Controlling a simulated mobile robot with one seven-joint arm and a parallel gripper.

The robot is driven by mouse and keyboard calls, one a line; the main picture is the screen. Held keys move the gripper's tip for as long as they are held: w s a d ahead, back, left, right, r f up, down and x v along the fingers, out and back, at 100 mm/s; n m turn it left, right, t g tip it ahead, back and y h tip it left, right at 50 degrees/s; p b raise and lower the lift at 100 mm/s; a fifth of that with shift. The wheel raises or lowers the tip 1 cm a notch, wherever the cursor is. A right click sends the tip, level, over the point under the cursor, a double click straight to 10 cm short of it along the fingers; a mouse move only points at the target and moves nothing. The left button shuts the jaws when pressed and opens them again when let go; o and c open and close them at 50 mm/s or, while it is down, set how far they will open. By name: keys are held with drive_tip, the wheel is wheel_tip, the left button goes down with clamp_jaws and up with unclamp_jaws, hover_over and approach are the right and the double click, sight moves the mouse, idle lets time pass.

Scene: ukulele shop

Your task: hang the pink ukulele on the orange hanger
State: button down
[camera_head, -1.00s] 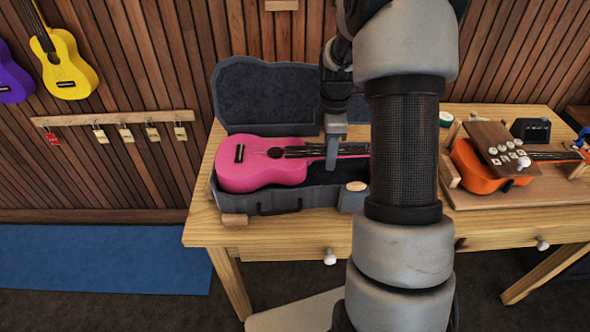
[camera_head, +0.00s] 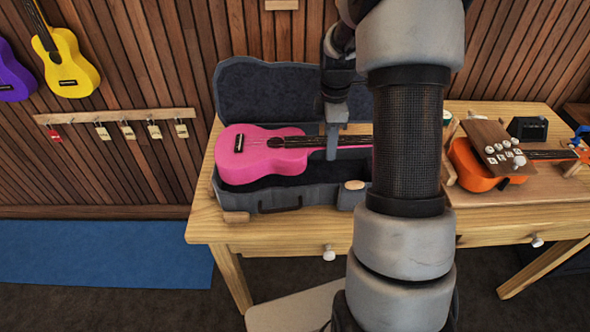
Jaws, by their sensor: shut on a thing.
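The pink ukulele (camera_head: 253,160) lies level above the open grey case (camera_head: 325,193), its body to the left and its dark neck to the right. The dark case lining shows below the ukulele. My gripper (camera_head: 332,148) points down and is shut on the neck, just right of the body. My arm hides the ukulele's head and the right end of the case. I cannot make out an orange hanger in this view.
The case stands on a wooden table (camera_head: 207,222), its lid (camera_head: 262,95) raised behind. At right an orange ukulele (camera_head: 470,168) lies on a board. A yellow ukulele (camera_head: 72,70) and purple ukulele (camera_head: 12,78) hang on the wall, above a tagged rail (camera_head: 85,117).

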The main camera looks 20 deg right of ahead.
drive_tip(key=shift+r, duration=0.2)
drive_tip(key=shift+r+p, duration=1.85)
drive_tip(key=shift+r, duration=0.55)
